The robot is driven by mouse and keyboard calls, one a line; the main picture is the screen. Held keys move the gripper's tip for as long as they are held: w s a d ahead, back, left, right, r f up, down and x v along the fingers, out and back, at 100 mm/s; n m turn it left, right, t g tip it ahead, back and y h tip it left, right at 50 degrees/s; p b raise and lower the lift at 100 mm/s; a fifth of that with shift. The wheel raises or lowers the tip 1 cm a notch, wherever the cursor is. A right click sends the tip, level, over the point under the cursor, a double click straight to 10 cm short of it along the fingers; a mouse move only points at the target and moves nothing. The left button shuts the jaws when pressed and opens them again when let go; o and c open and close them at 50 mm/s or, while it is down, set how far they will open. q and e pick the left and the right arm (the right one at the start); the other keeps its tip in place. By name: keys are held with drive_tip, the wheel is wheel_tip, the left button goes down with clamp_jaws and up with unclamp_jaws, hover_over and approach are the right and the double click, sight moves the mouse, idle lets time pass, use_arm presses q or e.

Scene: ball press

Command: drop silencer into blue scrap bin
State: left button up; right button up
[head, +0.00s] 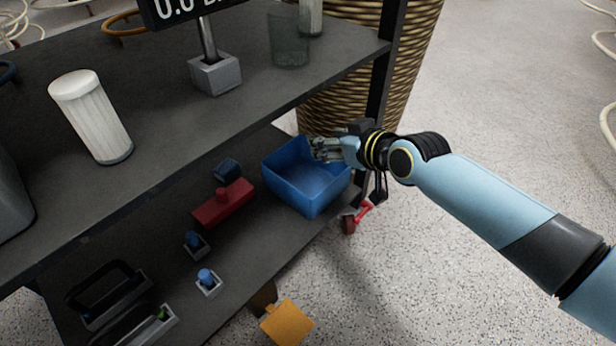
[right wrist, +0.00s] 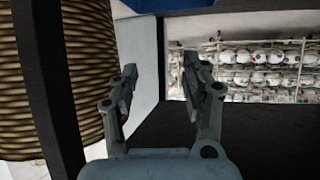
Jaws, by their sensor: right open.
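The blue scrap bin (head: 291,188) stands on the lower shelf near its right end. Its visible inside looks empty, though part of it is behind my gripper. My right gripper (head: 318,149) is at the bin's back right side, over the rim. In the right wrist view its two fingers (right wrist: 160,84) are apart with nothing between them. I cannot make out for certain which thing is the silencer. A white ribbed cylinder with a dark base (head: 92,122) stands on the upper shelf at the left. My left gripper is not in view.
The upper shelf (head: 165,125) overhangs the lower one. A dark post and a wicker basket (head: 340,110) stand behind the bin; the basket also shows in the right wrist view (right wrist: 85,75). A red block (head: 222,208) and small grey holders (head: 208,287) lie left of the bin.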

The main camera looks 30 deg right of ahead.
drive_tip(key=v, duration=0.7)
